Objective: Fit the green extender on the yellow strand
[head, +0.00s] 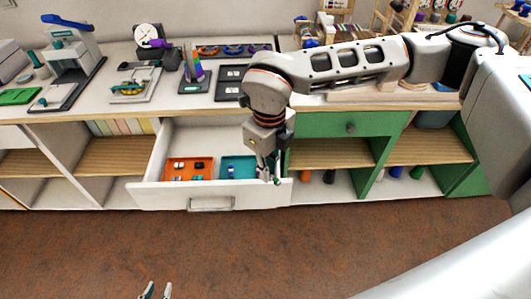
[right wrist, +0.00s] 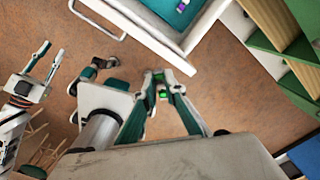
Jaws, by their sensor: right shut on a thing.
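My right gripper (head: 268,180) points down at the right front corner of the open drawer. In the right wrist view, its fingers (right wrist: 161,76) are closed around a small bright green piece (right wrist: 163,95), apparently the green extender. In the head view the piece is too small to make out clearly.
The open drawer (head: 222,141) holds an orange tray (head: 188,179) and a teal tray (head: 240,178) with small pieces. The counter carries a press-like stand (head: 70,50), a dial (head: 148,36) and a dark board with rings (head: 230,50). The floor in front is clear.

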